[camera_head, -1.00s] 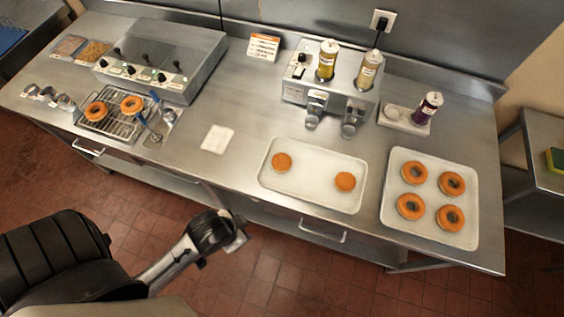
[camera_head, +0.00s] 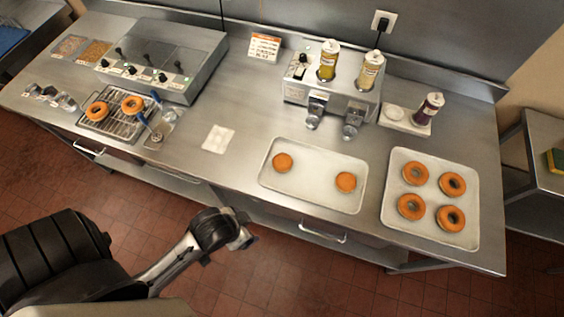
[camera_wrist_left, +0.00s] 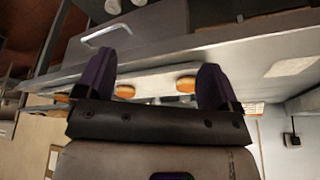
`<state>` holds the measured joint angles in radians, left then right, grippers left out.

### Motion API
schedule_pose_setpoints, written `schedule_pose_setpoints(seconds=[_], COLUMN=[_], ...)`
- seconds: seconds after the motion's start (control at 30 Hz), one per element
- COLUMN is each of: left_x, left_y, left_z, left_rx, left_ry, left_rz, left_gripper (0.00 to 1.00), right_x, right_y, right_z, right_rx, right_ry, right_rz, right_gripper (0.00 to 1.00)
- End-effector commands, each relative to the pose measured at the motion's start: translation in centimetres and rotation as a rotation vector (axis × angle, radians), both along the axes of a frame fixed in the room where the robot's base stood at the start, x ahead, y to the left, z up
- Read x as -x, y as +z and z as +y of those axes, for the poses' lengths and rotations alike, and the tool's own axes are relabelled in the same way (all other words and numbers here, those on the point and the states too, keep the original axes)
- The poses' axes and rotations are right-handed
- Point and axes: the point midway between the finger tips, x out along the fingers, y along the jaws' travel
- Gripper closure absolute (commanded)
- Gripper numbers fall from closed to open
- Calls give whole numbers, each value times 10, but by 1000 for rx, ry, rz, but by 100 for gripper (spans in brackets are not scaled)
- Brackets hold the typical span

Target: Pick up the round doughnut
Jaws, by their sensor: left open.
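Two round doughnuts without holes lie apart on the middle white tray (camera_head: 312,178): a left one (camera_head: 282,162) and a right one (camera_head: 346,182). My left gripper (camera_head: 246,240) is in front of the counter's front edge, left of and short of that tray, holding nothing. In the left wrist view, the open fingers of the left gripper (camera_wrist_left: 157,75) are wide apart, with two round doughnuts (camera_wrist_left: 186,84) seen beyond, between them. My right gripper is in neither view.
Ring doughnuts (camera_head: 452,184) fill the right tray (camera_head: 397,235), and two more sit on the wire rack (camera_head: 120,124) at left. A dispenser with bottles (camera_head: 329,92) stands behind the middle tray. A drawer handle (camera_head: 322,233) juts from the counter front. A white napkin (camera_head: 218,139) lies left of the tray.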

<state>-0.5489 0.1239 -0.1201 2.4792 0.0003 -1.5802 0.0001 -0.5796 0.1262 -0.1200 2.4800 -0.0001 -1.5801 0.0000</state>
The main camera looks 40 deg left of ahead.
Motion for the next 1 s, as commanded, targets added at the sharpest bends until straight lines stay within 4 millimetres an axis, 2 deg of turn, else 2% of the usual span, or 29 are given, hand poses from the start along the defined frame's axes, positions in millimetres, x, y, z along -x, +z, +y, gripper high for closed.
schedule_pose_setpoints(seconds=[0.17, 0.3, 0.5, 0.6, 0.7, 0.8, 0.93, 1.0], left_x=[-71, -136, -209, -240, -264, -282, -299, -305], left_y=[44, 104, 178, 205, 220, 225, 219, 208], left_z=[9, 15, 15, 14, 16, 22, 37, 50], left_rx=[-33, -104, -251, -323, -384, -430, -452, -443], left_ry=[-17, -84, -213, -290, -362, -414, -436, -421], left_rz=[-186, -380, -573, -615, -609, -571, -480, -402], left_gripper=[13, 13, 13, 13, 13, 13, 13, 13], right_x=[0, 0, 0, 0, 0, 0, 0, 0], right_y=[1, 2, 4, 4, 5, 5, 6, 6], right_z=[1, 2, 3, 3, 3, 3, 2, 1], right_rx=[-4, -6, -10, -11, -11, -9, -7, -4], right_ry=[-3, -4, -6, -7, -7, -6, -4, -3], right_rz=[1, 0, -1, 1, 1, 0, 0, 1], right_gripper=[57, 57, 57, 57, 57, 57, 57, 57])
